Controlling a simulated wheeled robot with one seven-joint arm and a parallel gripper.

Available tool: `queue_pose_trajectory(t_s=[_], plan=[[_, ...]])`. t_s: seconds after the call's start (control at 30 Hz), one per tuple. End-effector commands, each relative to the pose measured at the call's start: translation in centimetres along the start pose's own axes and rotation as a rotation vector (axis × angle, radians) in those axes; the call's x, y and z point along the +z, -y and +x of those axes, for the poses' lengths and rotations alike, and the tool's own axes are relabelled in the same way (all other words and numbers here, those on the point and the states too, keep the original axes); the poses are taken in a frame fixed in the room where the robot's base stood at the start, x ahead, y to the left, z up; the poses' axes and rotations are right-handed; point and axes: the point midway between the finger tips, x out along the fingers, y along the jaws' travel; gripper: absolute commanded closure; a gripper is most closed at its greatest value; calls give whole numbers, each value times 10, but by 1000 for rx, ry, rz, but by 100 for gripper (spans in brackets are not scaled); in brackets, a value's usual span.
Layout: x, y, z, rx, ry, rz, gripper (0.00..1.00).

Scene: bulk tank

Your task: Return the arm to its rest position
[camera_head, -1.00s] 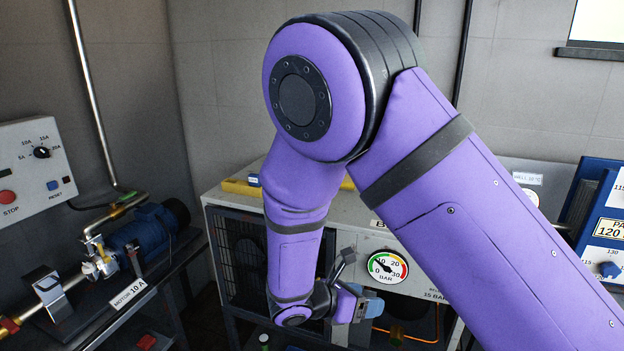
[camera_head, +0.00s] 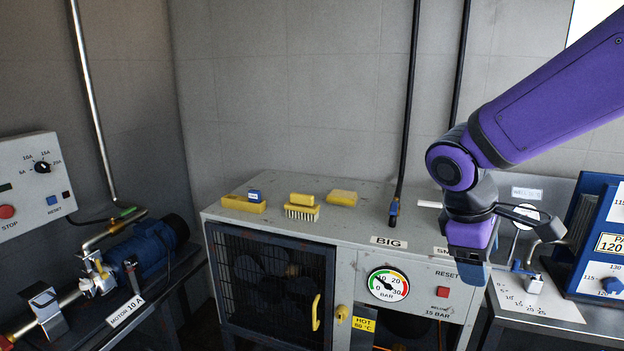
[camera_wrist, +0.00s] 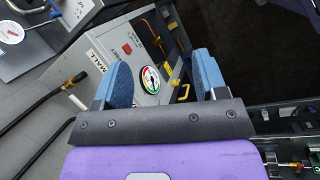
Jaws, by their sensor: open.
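My purple arm (camera_head: 560,100) reaches in from the upper right in the head view and bends down at a joint above the right end of the grey cabinet (camera_head: 270,227). My gripper lies low and partly out of clear sight there. In the wrist view my gripper (camera_wrist: 163,85) shows two blue fingers spread well apart with nothing between them. Beyond them the cabinet front with its pressure gauge (camera_wrist: 151,80) is visible. The gauge also shows in the head view (camera_head: 388,284), left of my gripper.
Yellow brushes and sponges (camera_head: 302,208) sit on the cabinet top. A black hose (camera_head: 405,120) hangs behind. A blue panel (camera_head: 606,240) and a metal table (camera_head: 540,300) stand close on the right. A blue motor (camera_head: 150,245) is at the left. Space above the cabinet's left half is clear.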

Motion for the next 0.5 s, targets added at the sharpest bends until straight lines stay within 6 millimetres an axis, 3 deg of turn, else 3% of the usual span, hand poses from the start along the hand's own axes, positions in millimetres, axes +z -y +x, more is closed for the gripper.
queue_pose_trajectory(t_s=[0.1,0.5], plan=[[28,0,-15,-33,-90,156,34],[102,21,-56,-127,-379,643,34]])
